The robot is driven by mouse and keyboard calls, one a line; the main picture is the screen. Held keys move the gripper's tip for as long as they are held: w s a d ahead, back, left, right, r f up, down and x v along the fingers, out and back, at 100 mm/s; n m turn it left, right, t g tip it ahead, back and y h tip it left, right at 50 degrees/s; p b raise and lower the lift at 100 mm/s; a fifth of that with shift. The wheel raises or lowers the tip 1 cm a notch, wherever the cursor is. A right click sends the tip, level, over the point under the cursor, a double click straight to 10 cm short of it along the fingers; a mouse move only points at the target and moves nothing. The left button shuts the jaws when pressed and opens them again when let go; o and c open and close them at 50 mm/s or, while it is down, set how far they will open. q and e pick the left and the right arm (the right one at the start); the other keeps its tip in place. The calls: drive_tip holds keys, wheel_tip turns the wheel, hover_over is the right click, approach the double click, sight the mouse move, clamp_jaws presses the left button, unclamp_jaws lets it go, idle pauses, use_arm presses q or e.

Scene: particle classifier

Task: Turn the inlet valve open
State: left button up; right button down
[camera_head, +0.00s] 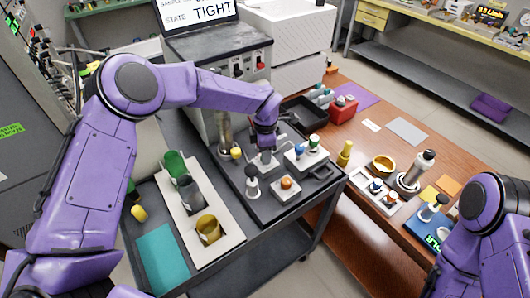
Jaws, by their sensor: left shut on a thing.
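My left arm reaches in from the left, and its gripper (265,148) points down over a white block (263,165) on the dark bench top. The gripper is shut on a small part at the top of this block, which I take to be the inlet valve. The fingers mostly hide that part, so its turn angle cannot be read. My right arm shows at the lower right, but its gripper is out of view.
A white block with blue and green knobs (307,154) stands close right of my left gripper. A block with an orange knob (286,189) and a black-knobbed post (252,182) stand in front. A screen (197,12) reads "TIGHT".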

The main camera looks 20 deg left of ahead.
use_arm(q)
drive_tip(key=n+b, duration=0.2)
drive_tip(key=n, duration=0.1)
drive_tip(key=shift+f, duration=0.2)
drive_tip(key=n+b, duration=0.3)
drive_tip(key=n, duration=0.2)
drive_tip(key=shift+n+b, duration=0.35)
drive_tip(key=shift+n, duration=0.05)
drive_tip(key=n+b, duration=0.3)
drive_tip(key=n, duration=0.2)
drive_tip(key=shift+r+n+b, duration=0.2)
drive_tip(key=shift+n+b, duration=1.05)
drive_tip(key=shift+n, duration=0.55)
drive_tip(key=shift+w, duration=0.1)
drive_tip(key=o, duration=1)
drive_tip(key=shift+o, duration=0.2)
wheel_tip(320, 180, up, 10)
drive_tip(key=b, duration=0.1)
drive_tip(key=shift+r, duration=0.25)
